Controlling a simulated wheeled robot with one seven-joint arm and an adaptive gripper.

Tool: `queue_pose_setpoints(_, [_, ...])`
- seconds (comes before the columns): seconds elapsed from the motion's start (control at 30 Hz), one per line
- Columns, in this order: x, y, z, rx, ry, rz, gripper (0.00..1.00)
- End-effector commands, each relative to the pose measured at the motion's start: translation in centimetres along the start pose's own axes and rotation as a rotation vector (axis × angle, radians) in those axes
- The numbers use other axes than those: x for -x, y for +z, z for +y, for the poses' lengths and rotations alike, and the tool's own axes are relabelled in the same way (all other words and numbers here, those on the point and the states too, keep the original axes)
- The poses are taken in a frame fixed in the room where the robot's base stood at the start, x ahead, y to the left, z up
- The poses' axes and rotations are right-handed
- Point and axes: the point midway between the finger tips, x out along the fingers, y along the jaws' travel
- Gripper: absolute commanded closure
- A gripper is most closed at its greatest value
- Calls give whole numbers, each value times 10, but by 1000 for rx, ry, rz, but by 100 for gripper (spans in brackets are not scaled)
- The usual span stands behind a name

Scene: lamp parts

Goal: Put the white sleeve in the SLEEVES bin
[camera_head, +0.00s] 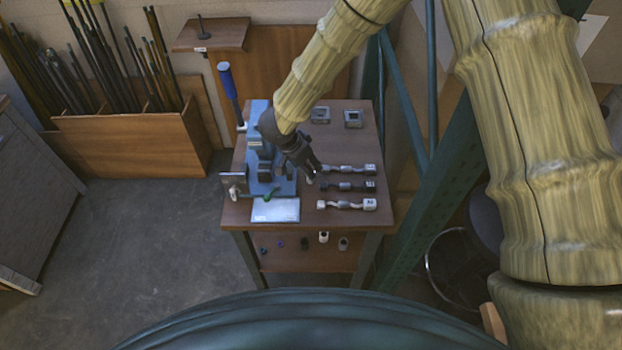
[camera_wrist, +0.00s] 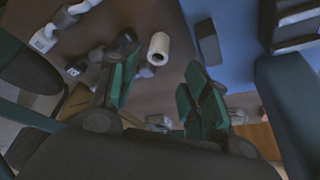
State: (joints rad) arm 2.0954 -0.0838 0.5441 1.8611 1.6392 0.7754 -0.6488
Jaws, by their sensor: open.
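In the wrist view the white sleeve (camera_wrist: 158,48) is a small off-white tube with its dark hole showing. It is on the brown table top, just beyond and between my fingertips. My gripper (camera_wrist: 160,78) is open, its green finger pads on either side with a gap between them. In the head view my gripper (camera_head: 309,173) hangs over the table beside the blue fixture, with a small pale spot at its tip that looks like the sleeve. I cannot tell how high the fingertips are above it. No bin with a readable SLEEVES label shows.
The blue fixture (camera_head: 286,187) stands left of my gripper. Several jointed metal parts with tags, the nearest-front one pale (camera_head: 345,204), lie to the right. Two small grey square items (camera_head: 353,118) sit at the back. A lower shelf (camera_head: 290,259) holds several small cylinders.

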Motion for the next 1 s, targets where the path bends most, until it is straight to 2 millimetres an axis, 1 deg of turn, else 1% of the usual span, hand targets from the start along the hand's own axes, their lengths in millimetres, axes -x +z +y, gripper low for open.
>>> queue_pose_setpoints(0.03, [-7,2,1,0,0,1,53])
queue_pose_setpoints(0.5, [-41,5,4,1,0,0,53])
queue_pose_setpoints(0.63, [-45,4,4,0,0,1,53])
queue_pose_setpoints(0.87, [-44,3,4,0,0,0,53])
queue_pose_setpoints(0.9, [-44,3,4,0,0,0,57])
queue_pose_setpoints(0.97, [-44,3,4,0,0,0,68])
queue_pose_setpoints(1.0, [-44,3,4,0,0,0,75])
